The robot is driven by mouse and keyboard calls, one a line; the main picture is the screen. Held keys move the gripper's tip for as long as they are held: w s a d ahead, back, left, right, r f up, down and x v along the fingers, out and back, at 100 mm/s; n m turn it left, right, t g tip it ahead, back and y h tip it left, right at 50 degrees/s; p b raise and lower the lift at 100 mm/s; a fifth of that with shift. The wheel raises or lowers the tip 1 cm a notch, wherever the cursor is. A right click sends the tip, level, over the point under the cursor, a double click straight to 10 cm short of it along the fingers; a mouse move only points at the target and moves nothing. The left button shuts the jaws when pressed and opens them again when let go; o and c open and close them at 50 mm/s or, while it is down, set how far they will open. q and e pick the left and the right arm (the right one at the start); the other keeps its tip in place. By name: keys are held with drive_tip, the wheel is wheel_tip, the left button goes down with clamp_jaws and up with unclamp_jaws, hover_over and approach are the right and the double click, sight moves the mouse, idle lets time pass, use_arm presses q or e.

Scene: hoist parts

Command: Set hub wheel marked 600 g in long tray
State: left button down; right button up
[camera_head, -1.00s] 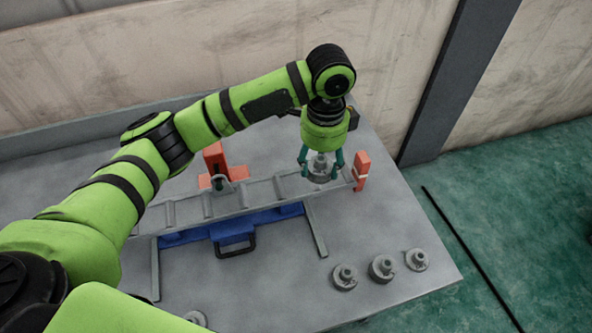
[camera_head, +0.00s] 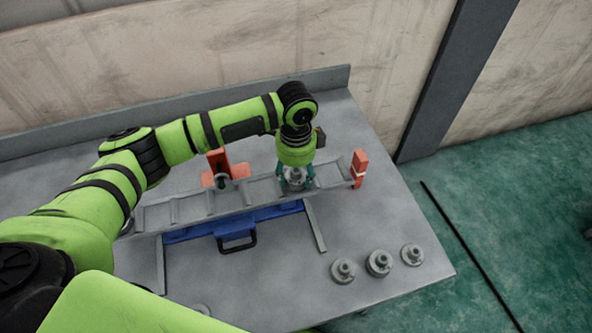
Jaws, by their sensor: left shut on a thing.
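My left gripper (camera_head: 295,178) points down over the right part of the long tray (camera_head: 195,208), a grey tray with cross dividers. It is shut on a grey hub wheel (camera_head: 295,182), which is at or just above a compartment near the tray's right end. I cannot tell whether the wheel touches the tray floor. The mass marking is too small to read. My right gripper is not in view.
Three more hub wheels (camera_head: 378,263) stand in a row at the table's front right. A blue piece with a dark handle (camera_head: 236,238) lies below the tray. Orange blocks stand behind the tray (camera_head: 222,168) and at its right end (camera_head: 359,168). The front middle of the table (camera_head: 270,285) is clear.

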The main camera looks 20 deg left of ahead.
sight(296, 170)
use_arm(q)
drive_tip(key=shift+c, duration=2.1)
unclamp_jaws()
drive_tip(key=shift+r, duration=0.1)
wheel_tip(296, 170, up, 12)
drive_tip(key=b, duration=0.2)
drive_tip(key=shift+b, duration=0.4)
